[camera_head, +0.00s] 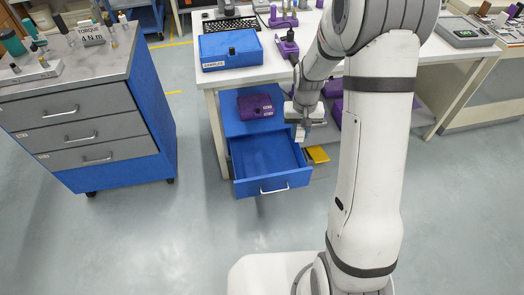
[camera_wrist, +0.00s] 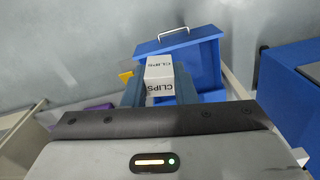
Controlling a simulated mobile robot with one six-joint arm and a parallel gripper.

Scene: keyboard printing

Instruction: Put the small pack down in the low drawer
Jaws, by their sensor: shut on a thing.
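The small pack is a white box marked CLIPS (camera_wrist: 159,68), seen in the wrist view between the two grey-blue fingers. My gripper (camera_wrist: 159,84) is shut on it. In the head view my gripper (camera_head: 303,127) points down near the right rear edge of the open low drawer; the pack is hard to make out there. The low drawer (camera_head: 263,158) is blue, pulled out and looks empty. In the wrist view the drawer (camera_wrist: 208,62) lies beyond and to the right of the pack, with its handle at the far edge. The pack's height above it is unclear.
A purple case (camera_head: 255,106) sits on the blue unit above the drawer. A blue box (camera_head: 230,50) stands on the desk overhead. A yellow object (camera_head: 317,154) lies right of the drawer. A grey-fronted cabinet (camera_head: 85,125) stands at left, with free floor between.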

